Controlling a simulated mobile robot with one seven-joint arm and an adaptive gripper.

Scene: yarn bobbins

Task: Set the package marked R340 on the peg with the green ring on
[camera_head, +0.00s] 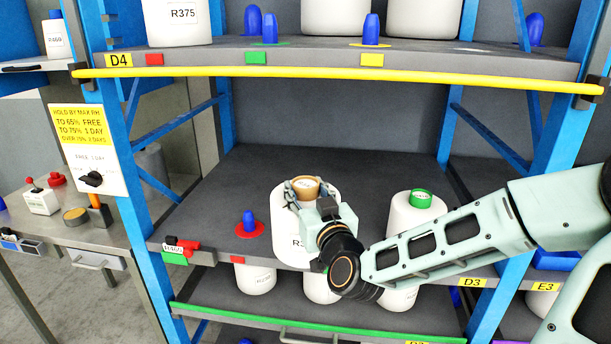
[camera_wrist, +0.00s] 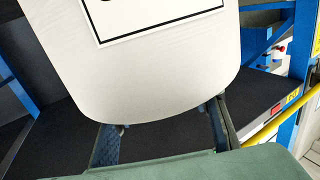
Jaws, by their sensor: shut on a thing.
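My gripper (camera_head: 308,194) is shut on a white package (camera_head: 292,225) at its tan core top, in front of the middle shelf. Its label begins "R3"; the rest is hidden by my gripper. Its lower end overlaps the shelf's front edge; I cannot tell how far it is clear. The package (camera_wrist: 150,75) fills the upper wrist view, with only part of its label showing, and my gripper's fingers (camera_wrist: 162,135) show below it. A blue peg with a green ring (camera_head: 268,30) stands empty on the upper shelf, left of the peg with a yellow ring (camera_head: 371,32).
A yellow bar (camera_head: 330,73) runs along the upper shelf's front edge. A package marked R375 (camera_head: 180,18) stands at upper left. A peg with a red ring (camera_head: 249,222) is empty left of the held package. A green-topped package (camera_head: 404,215) stands right. More packages sit below.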

